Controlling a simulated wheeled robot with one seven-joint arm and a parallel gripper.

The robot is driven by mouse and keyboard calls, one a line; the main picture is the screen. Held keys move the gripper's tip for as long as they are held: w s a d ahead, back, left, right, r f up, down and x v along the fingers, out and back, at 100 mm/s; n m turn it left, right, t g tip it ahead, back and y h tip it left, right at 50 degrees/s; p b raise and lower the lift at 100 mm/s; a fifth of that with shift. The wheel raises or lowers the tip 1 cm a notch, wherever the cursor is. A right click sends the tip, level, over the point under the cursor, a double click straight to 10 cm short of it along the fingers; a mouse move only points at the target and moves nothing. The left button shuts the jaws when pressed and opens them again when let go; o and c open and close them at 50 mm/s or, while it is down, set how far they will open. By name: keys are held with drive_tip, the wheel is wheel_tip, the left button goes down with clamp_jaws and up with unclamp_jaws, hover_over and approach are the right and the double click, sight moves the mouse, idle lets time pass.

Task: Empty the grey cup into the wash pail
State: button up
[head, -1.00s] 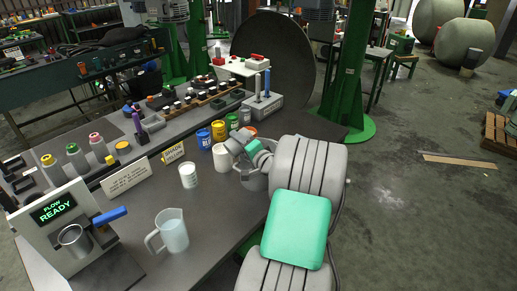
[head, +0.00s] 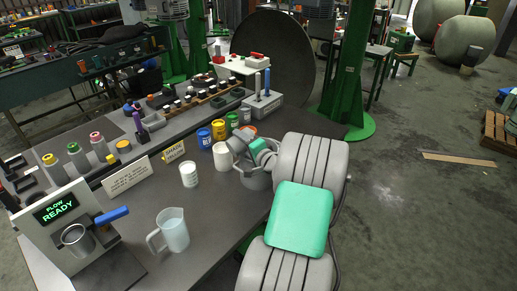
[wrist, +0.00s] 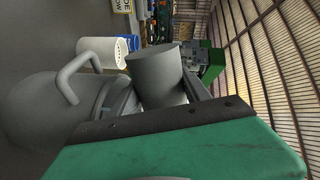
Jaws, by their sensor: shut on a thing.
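The grey cup (head: 238,143) is held by my gripper (head: 256,151) over the wash pail (head: 257,180), a grey pail on the bench's right side. In the wrist view the cup (wrist: 158,78) is between the fingers (wrist: 192,92), at the mouth of the pail (wrist: 40,112), whose handle shows. The wrist view is turned on its side, and the cup's axis lies well over from upright. My gripper is shut on the cup. The inside of the cup is hidden, and I cannot see any contents pouring.
A white cup (head: 222,156) stands just left of the pail, with blue and yellow paint tins (head: 205,139) behind it. A white tub (head: 189,174) and a clear jug (head: 173,230) stand further left. A dispenser (head: 75,225) is at the front left. Bench between jug and pail is clear.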

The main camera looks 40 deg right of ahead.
drive_tip(key=shift+s+d+f+m+p, duration=0.1)
drive_tip(key=shift+d+f+m+p, duration=0.15)
drive_tip(key=shift+d+m, duration=0.2)
idle(0.3)
drive_tip(key=shift+d+r+m+y+p, duration=0.3)
drive_tip(key=shift+r+m+p, duration=0.1)
drive_tip(key=shift+m+p, duration=0.3)
idle(0.6)
drive_tip(key=shift+d+f+m, duration=0.1)
drive_tip(key=shift+f+m, duration=0.15)
drive_tip(key=shift+m, duration=0.1)
idle(0.4)
